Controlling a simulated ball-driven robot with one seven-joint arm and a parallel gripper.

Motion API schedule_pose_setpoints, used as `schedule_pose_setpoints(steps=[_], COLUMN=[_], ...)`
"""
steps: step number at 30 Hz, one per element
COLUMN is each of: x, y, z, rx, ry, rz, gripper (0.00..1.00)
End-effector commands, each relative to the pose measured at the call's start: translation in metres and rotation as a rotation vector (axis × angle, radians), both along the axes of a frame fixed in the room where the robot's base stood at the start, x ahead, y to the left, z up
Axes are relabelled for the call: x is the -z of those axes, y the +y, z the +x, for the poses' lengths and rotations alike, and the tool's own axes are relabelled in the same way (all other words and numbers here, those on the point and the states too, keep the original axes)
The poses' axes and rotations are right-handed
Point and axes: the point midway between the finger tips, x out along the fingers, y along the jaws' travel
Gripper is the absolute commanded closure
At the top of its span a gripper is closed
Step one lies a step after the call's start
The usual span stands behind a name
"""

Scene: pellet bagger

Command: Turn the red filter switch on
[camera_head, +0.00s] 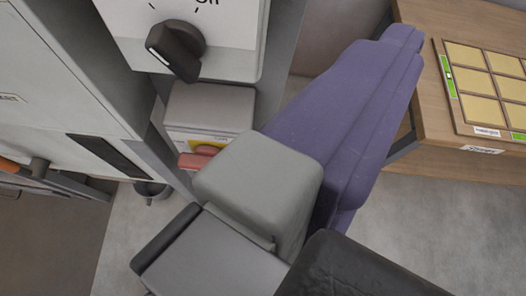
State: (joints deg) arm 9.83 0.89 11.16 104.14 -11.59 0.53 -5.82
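The red switch (198,158) is on a yellow plate (190,140) on a small grey box (210,108), left of the picture's middle. Only part of the plate and switch shows; a grey block of mine is close in front of their right side in the picture. Whether it touches the switch I cannot tell. My gripper (405,42) shows as long purple parts that reach up right, seen from behind and lying side by side. Their tips are to the right of the switch, well apart from it in the picture. Whether there is a gap between them is not clear.
A white panel with a black rotary knob (175,49) and an "On" mark is above the grey box. Light cabinets (60,75) fill the left. A wooden table (420,95) with a tray of yellowish squares (464,55) stands at the right. Bare floor (430,215) shows at lower right.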

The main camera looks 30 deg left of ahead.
Motion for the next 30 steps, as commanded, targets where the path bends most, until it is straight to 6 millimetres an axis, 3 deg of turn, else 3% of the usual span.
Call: schedule_pose_setpoints(steps=[1,4,8,12,14,18,21,25,30], x=[0.029,0.088,0.178,0.275,0.300,0.318,0.318,0.318,0.318], y=[0.001,0.008,0.025,0.061,0.078,0.103,0.109,0.118,0.135], z=[0.010,0.025,0.028,-0.006,-0.029,-0.073,-0.085,-0.079,-0.052], rx=[-0.022,-0.086,-0.207,-0.378,-0.439,-0.508,-0.522,-0.527,-0.526], ry=[0.016,0.028,0.034,0.003,-0.032,-0.118,-0.156,-0.171,-0.172], rz=[-0.016,-0.045,-0.047,0.054,0.134,0.300,0.360,0.375,0.373], gripper=[0.00,0.00,0.00,0.00,0.00,0.00,0.00,0.00,0.00])
